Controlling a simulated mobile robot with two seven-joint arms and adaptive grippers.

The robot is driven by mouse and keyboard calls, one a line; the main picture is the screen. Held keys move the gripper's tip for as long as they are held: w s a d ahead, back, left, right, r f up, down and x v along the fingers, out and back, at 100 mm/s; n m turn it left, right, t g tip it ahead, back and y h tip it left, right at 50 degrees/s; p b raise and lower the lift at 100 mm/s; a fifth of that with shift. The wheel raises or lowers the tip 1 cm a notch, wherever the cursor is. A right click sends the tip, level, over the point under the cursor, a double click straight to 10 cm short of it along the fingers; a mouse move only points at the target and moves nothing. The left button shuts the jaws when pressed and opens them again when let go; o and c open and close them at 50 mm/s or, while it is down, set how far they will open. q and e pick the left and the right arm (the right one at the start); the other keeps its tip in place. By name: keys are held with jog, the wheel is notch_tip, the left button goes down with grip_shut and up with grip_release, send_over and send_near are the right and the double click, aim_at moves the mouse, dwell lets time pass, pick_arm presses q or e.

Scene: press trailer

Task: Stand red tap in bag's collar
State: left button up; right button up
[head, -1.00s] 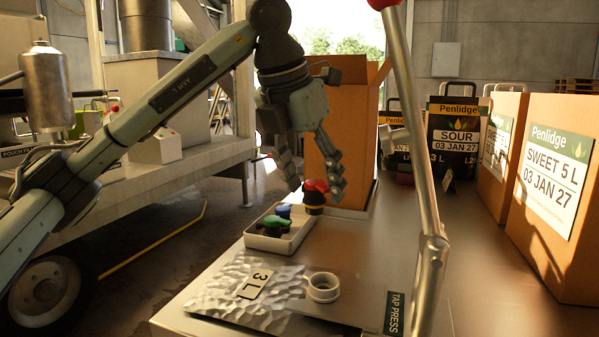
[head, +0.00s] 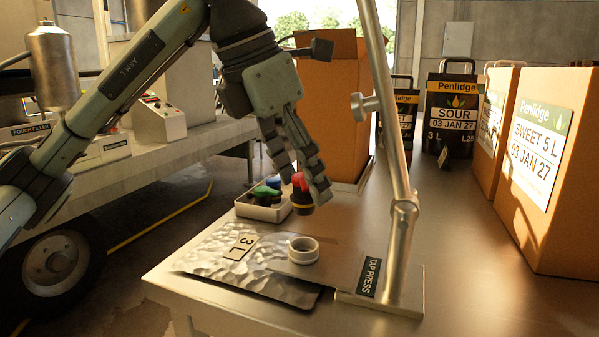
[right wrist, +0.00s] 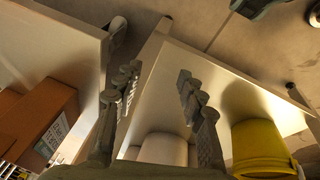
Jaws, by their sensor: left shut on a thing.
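My left gripper (head: 310,200) is shut on the red tap (head: 301,192), which has a red top and a dark lower part. It holds the tap in the air, upright or nearly so, just above and behind the bag's collar (head: 303,248). The collar is a white open ring at the right end of the silver bag (head: 225,255), which lies flat with a 3 L label. The tap and collar are apart. My right gripper (right wrist: 160,95) shows in the right wrist view, with its fingers apart and nothing between them.
The tap press (head: 396,220) stands just right of the collar. A white tray (head: 262,211) with green and blue taps sits behind the bag. An open carton (head: 335,100) stands behind it. Labelled boxes (head: 535,170) line the right side. A yellow bucket (right wrist: 262,150) shows in the right wrist view.

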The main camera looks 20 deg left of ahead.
aim_at(293, 199)
pick_arm(q)
jog(key=shift+f, duration=0.25)
jog(key=shift+f+b, duration=0.4)
jog(key=shift+b, duration=0.05)
jog(key=shift+f+b, duration=0.35)
jog(key=shift+f, duration=0.1)
jog(key=shift+f+b, duration=0.4)
jog(key=shift+f, duration=0.15)
jog(key=shift+f+b, duration=0.35)
jog(key=shift+f, duration=0.4)
jog(key=shift+f+b, duration=0.4)
jog(key=shift+b, duration=0.15)
jog(key=shift+f, duration=0.1)
pick_arm(e)
jog(key=d+v, duration=0.1)
jog(key=v, duration=0.9)
jog(key=shift+d+r+h, duration=0.3)
jog(key=shift+d+r, duration=0.1)
jog(key=shift+r, duration=0.15)
jog(key=shift+w+r, duration=0.1)
jog(key=shift+w, duration=0.05)
